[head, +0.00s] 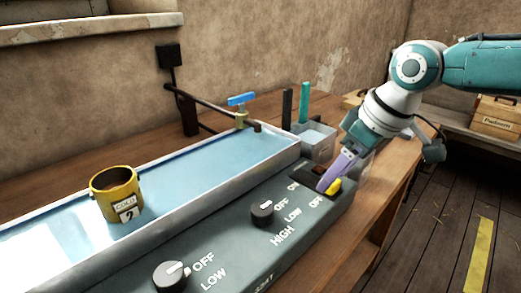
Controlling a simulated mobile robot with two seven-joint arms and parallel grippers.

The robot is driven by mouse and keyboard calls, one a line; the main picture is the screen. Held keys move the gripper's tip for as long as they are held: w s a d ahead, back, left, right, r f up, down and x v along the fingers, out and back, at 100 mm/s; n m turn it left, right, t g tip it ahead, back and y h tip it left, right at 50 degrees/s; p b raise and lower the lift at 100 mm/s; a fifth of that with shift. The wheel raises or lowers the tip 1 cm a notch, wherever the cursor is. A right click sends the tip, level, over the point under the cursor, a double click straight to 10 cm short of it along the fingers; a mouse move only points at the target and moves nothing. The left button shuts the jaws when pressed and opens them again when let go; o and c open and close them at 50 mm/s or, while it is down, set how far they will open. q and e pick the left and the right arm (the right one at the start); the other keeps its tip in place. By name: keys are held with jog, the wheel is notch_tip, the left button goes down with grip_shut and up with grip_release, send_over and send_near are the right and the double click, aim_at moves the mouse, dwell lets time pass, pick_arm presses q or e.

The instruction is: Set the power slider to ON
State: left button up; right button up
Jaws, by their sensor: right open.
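My left gripper is out of view.
Two rotary knobs (262,212) with OFF, LOW and HIGH labels sit along the panel. A grey container (316,143) stands behind the slider.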

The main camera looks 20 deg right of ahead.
jog(key=shift+w+a+f, duration=0.1)
jog(key=shift+w+f, duration=0.15)
jog(key=shift+f, duration=0.3)
grip_shut()
dwell(1.1)
